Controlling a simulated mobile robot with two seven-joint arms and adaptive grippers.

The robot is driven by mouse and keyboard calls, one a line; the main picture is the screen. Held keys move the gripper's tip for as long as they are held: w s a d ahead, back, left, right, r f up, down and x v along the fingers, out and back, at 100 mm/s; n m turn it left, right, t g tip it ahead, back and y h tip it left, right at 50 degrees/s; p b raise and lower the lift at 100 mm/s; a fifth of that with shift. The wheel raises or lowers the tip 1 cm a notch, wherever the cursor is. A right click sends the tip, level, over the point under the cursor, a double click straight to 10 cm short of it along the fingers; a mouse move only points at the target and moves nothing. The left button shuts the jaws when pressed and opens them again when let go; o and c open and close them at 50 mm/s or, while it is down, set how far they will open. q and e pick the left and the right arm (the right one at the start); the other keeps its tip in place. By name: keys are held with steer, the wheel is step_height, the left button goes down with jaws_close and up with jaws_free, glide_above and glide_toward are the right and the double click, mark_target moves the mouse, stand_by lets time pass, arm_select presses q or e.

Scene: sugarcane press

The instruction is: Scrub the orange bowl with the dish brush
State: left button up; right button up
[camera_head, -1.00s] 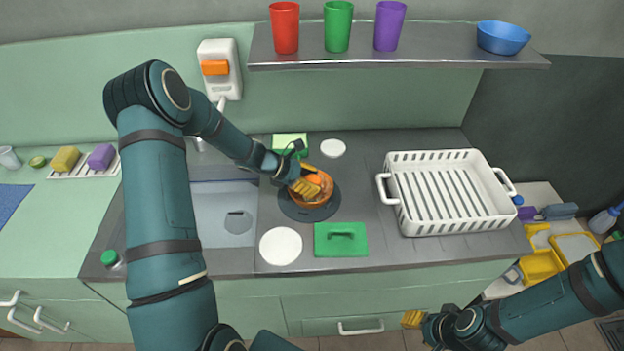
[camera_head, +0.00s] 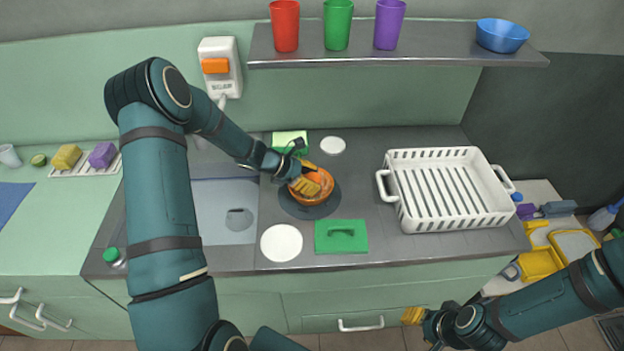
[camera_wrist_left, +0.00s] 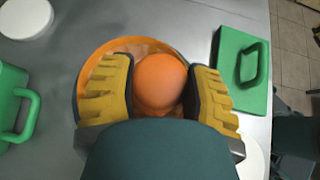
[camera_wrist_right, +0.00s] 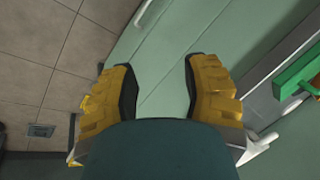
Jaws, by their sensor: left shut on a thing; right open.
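The orange bowl (camera_head: 326,193) sits on a dark round mat (camera_head: 332,209) on the counter. Its rim also shows in the left wrist view (camera_wrist_left: 87,75). My left gripper (camera_head: 308,182) is over the bowl, its yellow fingers shut on a round orange thing (camera_wrist_left: 160,82), which looks like the top of the dish brush. The brush's underside and bristles are hidden, so I cannot tell if they touch the bowl. My right gripper (camera_wrist_right: 158,85) is open and empty, low in front of the counter; it also shows in the head view (camera_head: 412,316).
A green handled block (camera_head: 341,244) and a white disc (camera_head: 281,243) lie in front of the bowl. A white rack (camera_head: 450,190) stands to the right. A sink (camera_head: 225,205) lies to the left. Cups and a blue bowl (camera_head: 502,35) are on the shelf above.

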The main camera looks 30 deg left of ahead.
arm_select(q)
steer(key=r+p, duration=0.1)
steer(key=r, duration=0.2)
steer(key=shift+w+a+r+p, duration=0.1)
steer(key=shift+w+r+p, duration=0.1)
steer(key=shift+p, duration=0.15)
steer(key=shift+r+p, duration=0.55)
steer(key=shift+r, duration=0.15)
steer(key=shift+r+p, duration=0.75)
steer(key=shift+r, duration=0.35)
arm_select(e)
steer(key=r, duration=0.1)
steer(key=w+r, duration=0.1)
steer(key=r, duration=0.3)
steer(key=shift+w+r, duration=0.1)
steer(key=shift+w, duration=0.25)
arm_select(q)
steer(key=shift+w+a+f, duration=0.1)
